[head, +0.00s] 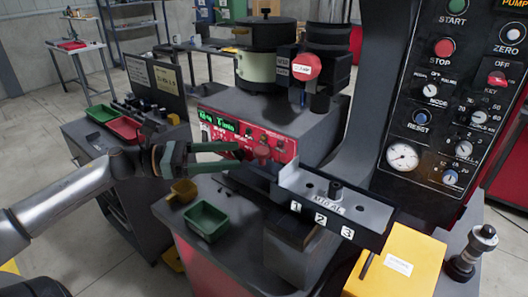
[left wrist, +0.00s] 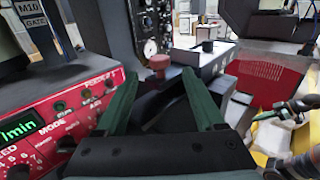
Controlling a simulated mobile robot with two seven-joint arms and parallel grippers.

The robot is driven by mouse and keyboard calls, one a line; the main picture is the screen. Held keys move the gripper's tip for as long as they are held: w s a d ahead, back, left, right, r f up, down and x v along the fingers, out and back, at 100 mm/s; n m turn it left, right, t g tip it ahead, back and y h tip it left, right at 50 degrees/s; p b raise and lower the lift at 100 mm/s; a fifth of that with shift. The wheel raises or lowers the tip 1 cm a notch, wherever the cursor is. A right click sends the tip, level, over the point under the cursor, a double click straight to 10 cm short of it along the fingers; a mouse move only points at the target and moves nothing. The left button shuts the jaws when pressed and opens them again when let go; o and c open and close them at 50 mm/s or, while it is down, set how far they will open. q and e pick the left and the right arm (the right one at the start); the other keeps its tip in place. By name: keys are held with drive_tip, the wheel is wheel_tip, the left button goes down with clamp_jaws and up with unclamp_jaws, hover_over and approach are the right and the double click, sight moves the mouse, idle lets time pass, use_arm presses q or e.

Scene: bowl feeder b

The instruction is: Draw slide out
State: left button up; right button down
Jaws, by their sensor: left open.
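A red knob (head: 262,151) stands out by the red front panel, near the left end of the grey metal channel (head: 365,210) marked 1, 2, 3. I cannot tell which part is the slide. My left gripper (head: 239,156) has its green fingers spread, tips just short of the knob. In the left wrist view the knob (left wrist: 158,63) shows beyond and between the open fingertips (left wrist: 159,77), with nothing held. Green and dark parts at the right edge of the left wrist view look like my right gripper (left wrist: 295,106); its jaws are unclear.
The red panel (head: 225,133) with a lit display is close behind the left fingers. A green bin (head: 207,222) and a small yellow scoop (head: 183,191) are below. A yellow box (head: 397,258) and the control column (head: 440,110) stand to the right.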

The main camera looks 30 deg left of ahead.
sight(262, 150)
use_arm(q)
drive_tip(key=shift+b+x, duration=0.45)
drive_tip(key=shift+x, duration=3.3)
drive_tip(key=shift+c, duration=0.3)
clamp_jaws()
